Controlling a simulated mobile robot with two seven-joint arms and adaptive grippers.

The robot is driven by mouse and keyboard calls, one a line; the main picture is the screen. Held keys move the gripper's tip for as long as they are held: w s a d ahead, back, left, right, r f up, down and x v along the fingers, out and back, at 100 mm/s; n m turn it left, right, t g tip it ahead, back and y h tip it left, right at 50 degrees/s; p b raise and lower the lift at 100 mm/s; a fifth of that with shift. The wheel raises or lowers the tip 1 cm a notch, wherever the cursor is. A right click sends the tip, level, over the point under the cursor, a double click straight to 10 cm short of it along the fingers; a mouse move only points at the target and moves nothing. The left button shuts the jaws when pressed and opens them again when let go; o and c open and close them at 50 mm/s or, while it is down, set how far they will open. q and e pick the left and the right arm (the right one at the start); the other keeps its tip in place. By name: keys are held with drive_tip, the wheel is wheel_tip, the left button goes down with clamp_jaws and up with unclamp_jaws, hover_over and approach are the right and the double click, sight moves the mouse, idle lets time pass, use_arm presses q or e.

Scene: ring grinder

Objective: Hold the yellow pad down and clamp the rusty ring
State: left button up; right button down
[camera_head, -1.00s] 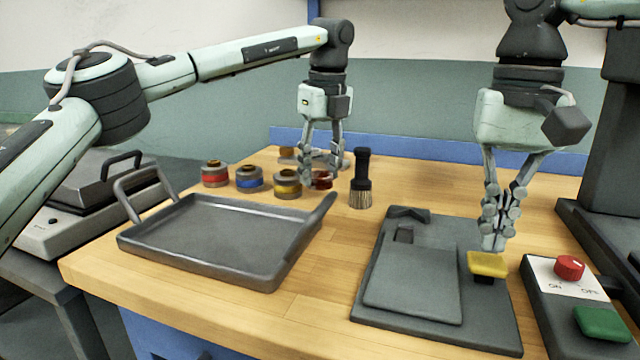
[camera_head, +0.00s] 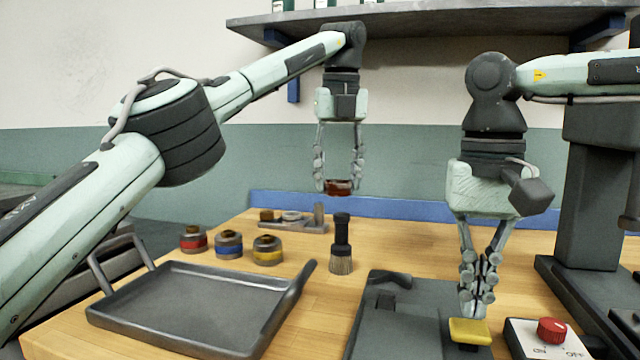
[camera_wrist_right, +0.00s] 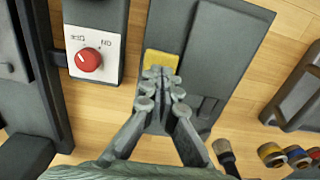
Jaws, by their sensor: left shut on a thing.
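The rusty ring (camera_head: 339,187) is a reddish-brown ring between the fingertips of my left gripper (camera_head: 338,184), held in the air above the back of the table. The yellow pad (camera_head: 470,332) sits at the right side of the dark grey clamp plate (camera_head: 400,332). My right gripper (camera_head: 472,312) points down with its fingers together and empty, its tips right at the pad. In the right wrist view the tips (camera_wrist_right: 160,72) overlap the yellow pad (camera_wrist_right: 160,57); whether they press on it I cannot tell.
A grey tray (camera_head: 200,300) lies at the front left, with several banded jars (camera_head: 228,245) behind it. A brush (camera_head: 341,245) stands behind the clamp plate. A control box with a red knob (camera_head: 552,330) is right of the pad. A shelf (camera_head: 430,22) hangs above.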

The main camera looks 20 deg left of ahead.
sight(471, 327)
use_arm(q)
drive_tip(key=s+d+f+m, duration=0.1)
drive_tip(key=s+d+f, duration=0.1)
drive_tip(key=s+d, duration=0.1)
drive_tip(key=s+d+f+m, duration=0.2)
drive_tip(key=s+d+f, duration=0.1)
drive_tip(key=d, duration=0.1)
drive_tip(key=s+d+f+m, duration=0.2)
drive_tip(key=s+d, duration=0.1)
drive_tip(key=shift+d+f+h, duration=0.15)
drive_tip(key=shift+d+h, duration=0.15)
use_arm(e)
drive_tip(key=shift+f, duration=0.15)
drive_tip(key=shift+f, duration=1.65)
use_arm(q)
drive_tip(key=shift+f, duration=1.05)
drive_tip(key=shift+s+f, duration=0.1)
drive_tip(key=shift+f, duration=1.75)
